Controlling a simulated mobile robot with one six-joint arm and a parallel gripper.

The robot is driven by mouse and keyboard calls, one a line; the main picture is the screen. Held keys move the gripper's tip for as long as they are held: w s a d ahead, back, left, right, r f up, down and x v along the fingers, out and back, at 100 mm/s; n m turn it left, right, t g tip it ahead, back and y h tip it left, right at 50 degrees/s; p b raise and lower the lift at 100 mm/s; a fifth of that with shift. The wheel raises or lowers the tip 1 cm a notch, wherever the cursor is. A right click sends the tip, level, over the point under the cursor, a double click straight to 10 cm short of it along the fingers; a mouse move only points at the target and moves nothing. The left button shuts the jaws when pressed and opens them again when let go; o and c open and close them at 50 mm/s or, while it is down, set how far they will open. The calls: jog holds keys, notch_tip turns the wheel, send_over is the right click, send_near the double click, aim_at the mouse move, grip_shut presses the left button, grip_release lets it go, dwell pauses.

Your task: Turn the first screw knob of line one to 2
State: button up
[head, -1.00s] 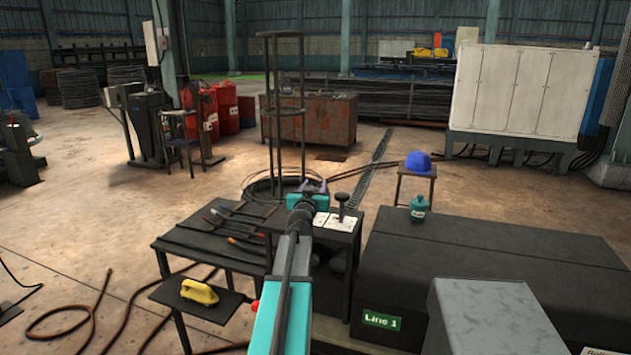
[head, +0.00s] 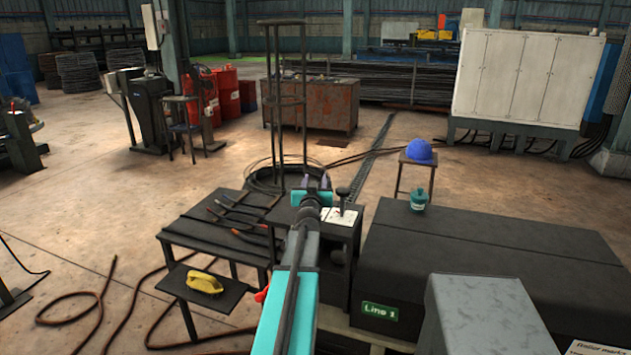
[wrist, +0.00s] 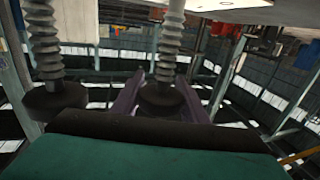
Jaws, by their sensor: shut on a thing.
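In the wrist view two dark round screw knobs show, each on a grey ribbed stem. One is at the left (wrist: 55,101), apart from my gripper. The other (wrist: 163,102) sits between the purple fingers of my gripper (wrist: 160,84), which is shut on it. In the head view my gripper (head: 317,181) is over the dark stand beside the Line 1 housing. The knobs cannot be made out there. No number or dial mark can be read, and I cannot tell which knob is the first.
A black lever (head: 342,196) on a white plate stands just right of my gripper. A dark table (head: 196,233) with hand tools is to the left. The black housing (head: 480,240) with the green Line 1 sign (head: 380,311) is to the right. A wire rack (head: 283,100) rises behind.

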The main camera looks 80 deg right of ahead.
jog(key=shift+s+f, duration=0.1)
jog(key=o, duration=1.1)
jog(key=shift+c, duration=0.2)
jog(key=shift+a, duration=0.1)
